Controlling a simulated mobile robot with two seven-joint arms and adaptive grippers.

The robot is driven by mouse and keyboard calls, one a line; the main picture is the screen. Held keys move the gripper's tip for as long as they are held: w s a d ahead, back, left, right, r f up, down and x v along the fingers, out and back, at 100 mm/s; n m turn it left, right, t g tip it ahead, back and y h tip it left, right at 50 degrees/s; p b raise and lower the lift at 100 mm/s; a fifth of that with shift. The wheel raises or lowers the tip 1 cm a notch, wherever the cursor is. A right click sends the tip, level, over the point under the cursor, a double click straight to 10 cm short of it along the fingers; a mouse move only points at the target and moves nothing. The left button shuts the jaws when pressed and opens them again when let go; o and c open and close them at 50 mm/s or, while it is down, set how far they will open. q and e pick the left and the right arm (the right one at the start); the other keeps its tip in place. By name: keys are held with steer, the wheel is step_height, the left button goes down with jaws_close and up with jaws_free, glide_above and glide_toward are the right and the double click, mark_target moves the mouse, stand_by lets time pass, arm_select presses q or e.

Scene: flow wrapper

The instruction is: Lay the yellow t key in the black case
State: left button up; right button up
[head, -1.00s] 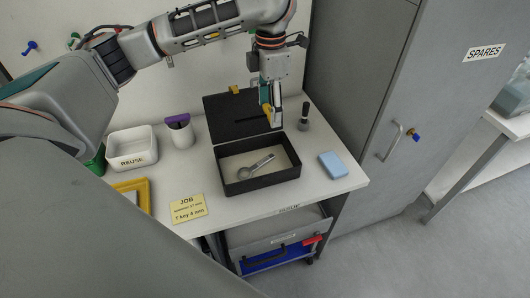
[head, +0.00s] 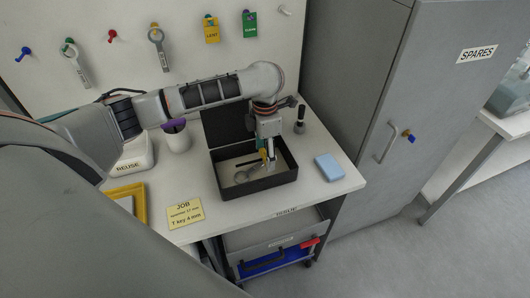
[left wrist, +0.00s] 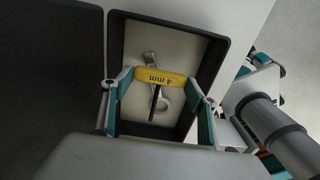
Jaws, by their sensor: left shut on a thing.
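The yellow t key (left wrist: 168,77), marked 4 mm, is in my left gripper (left wrist: 160,84), its handle held between the two fingers and its dark shaft pointing away from the wrist camera. In the head view the left gripper (head: 267,155) points down inside the outline of the open black case (head: 262,184). I cannot tell whether the key touches the case floor. A silver spanner (left wrist: 165,103) lies on the pale case floor beneath the key; in the head view it is partly hidden. The case lid (head: 226,125) stands open at the back. My right gripper is not in view.
A light blue block (head: 329,167) lies right of the case, and a dark upright tool (head: 300,121) stands behind it. A white REUSE bin (head: 130,160), a white cup (head: 178,138) and a JOB note (head: 185,213) are to the left. A grey cabinet (head: 350,90) borders the table.

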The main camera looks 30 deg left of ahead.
arm_select(q)
steer(key=shift+f, duration=0.65)
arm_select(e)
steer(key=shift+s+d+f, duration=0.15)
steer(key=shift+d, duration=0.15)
arm_select(q)
steer(key=o, duration=1.1)
steer(key=shift+r, duration=0.1)
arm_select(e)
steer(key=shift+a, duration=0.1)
arm_select(q)
steer(key=shift+r, duration=0.25)
step_height(320, 180, up, 13)
steer(key=shift+f, duration=0.2)
steer(key=shift+d, duration=0.2)
